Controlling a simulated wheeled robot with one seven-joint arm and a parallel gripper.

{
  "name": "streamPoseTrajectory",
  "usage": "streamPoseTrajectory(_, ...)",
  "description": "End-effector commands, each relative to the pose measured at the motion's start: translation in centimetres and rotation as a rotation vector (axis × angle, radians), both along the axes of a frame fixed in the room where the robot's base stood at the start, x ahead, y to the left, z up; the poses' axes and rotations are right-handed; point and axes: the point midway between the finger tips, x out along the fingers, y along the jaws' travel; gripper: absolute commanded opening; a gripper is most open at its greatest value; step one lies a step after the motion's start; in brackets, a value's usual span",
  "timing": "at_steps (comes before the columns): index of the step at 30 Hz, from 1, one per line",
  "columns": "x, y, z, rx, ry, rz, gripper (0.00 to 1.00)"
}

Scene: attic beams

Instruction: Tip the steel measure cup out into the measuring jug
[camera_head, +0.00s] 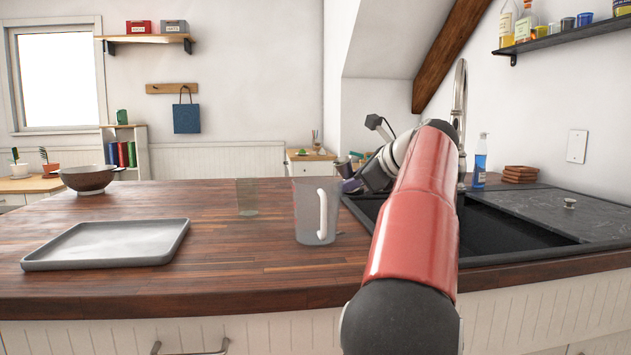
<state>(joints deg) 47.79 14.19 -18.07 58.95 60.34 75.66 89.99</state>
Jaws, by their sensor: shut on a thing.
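The measuring jug (307,208), clear grey with a white handle, stands upright on the wooden counter near the middle. My gripper (350,177) is beyond and to the right of the jug, above the counter by the sink edge, partly hidden behind my red arm. It is shut on a small dark grey thing that appears to be the steel measure cup (343,166). The cup is small in view, apart from the jug's rim in the picture. I cannot tell its exact tilt or its contents.
A clear greenish glass (247,197) stands left of the jug. A grey tray (105,245) lies at the left front, with a dark bowl (88,179) behind it. Counter between tray and jug is clear.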

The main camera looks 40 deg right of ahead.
Motion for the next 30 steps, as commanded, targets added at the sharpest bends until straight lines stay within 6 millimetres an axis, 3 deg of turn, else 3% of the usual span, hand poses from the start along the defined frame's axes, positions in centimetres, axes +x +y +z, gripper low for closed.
streamPoseTrajectory(4,0.0,0.6,1.7,-0.088,0.003,0.001,0.05)
streamPoseTrajectory(30,0.1,1.5,4.6,-0.233,0.011,-0.002,0.05)
